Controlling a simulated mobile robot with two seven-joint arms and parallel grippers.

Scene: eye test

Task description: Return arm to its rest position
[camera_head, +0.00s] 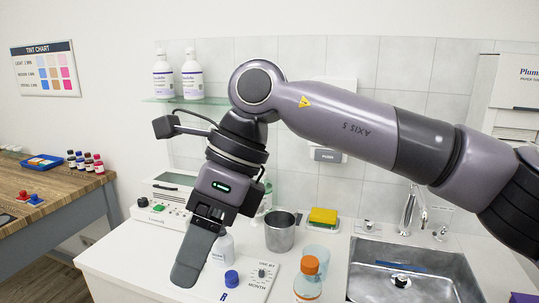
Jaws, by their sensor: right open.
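My right arm (345,125) comes in from the right edge and reaches across the upper middle of the view. It bends down at the elbow-like joint on the left. My right gripper (192,262) hangs downward in front of the white counter, left of a white bottle (222,249). It is open, with nothing seen between its fingers. The fingers overlap from this angle, so the gap is hard to see. My left gripper is not in view.
A sink (375,285) lies right, a white device (165,200) behind. A wooden table (60,190) stands left.

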